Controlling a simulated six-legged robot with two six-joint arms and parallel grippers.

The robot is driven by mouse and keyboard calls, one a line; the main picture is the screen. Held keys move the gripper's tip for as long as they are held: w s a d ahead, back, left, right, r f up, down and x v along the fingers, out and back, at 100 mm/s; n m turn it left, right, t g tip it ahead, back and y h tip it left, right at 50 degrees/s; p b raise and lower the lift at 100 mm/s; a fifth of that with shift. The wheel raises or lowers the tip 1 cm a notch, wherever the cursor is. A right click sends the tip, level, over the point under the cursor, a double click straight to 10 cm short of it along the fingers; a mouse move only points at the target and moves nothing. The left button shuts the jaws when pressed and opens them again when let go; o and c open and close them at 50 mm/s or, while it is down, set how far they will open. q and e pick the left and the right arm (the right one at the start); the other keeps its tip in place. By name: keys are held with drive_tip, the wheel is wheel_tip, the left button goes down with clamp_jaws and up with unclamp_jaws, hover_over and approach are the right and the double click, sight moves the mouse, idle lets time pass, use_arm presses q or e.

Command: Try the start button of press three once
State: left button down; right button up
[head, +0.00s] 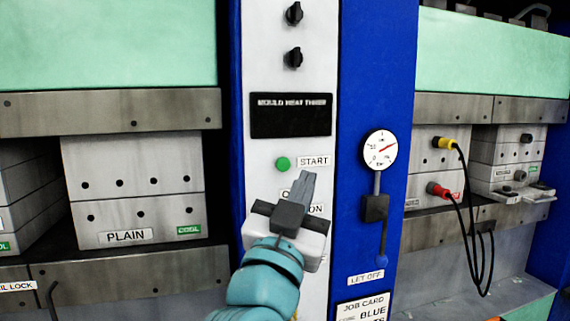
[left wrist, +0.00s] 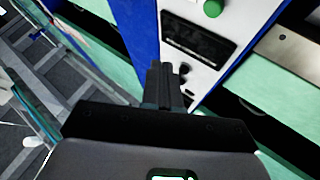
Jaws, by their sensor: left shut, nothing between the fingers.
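The green start button (head: 283,164) sits on a white panel (head: 262,70), beside a START label (head: 314,161). A dark display (head: 291,115) above it reads MOULD HEAT THREE. My left gripper (head: 307,176) is shut and empty, its fingertips just below and right of the button in the head view. It hides part of another label below. In the left wrist view the shut fingers (left wrist: 162,67) point towards the panel, and a green button (left wrist: 213,8) shows at the top edge, apart from them. I cannot tell the fingertips' distance to the panel. My right gripper is not in view.
Two black knobs (head: 293,57) are above the display. Right of the panel, a blue column (head: 350,60) carries a gauge (head: 380,150) and a lever (head: 376,207) above a LET OFF label (head: 366,278). A PLAIN mould block (head: 135,180) stands left. Cables (head: 470,215) hang at right.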

sight(283, 164)
use_arm(q)
drive_tip(key=shift+d, duration=0.1)
drive_tip(key=shift+w, duration=0.1)
drive_tip(key=shift+w+a+p, duration=0.4)
drive_tip(key=shift+w+a, duration=0.05)
drive_tip(key=shift+w, duration=0.95)
drive_tip(key=shift+w+a+p, duration=0.35)
drive_tip(key=shift+w+a, duration=0.15)
drive_tip(key=shift+w, duration=0.85)
drive_tip(key=shift+w+a+p, duration=0.4)
drive_tip(key=shift+w+a, duration=0.05)
drive_tip(key=shift+w, duration=0.95)
drive_tip(key=shift+f, duration=0.1)
drive_tip(key=shift+w+a, duration=0.15)
drive_tip(key=shift+w, duration=0.3)
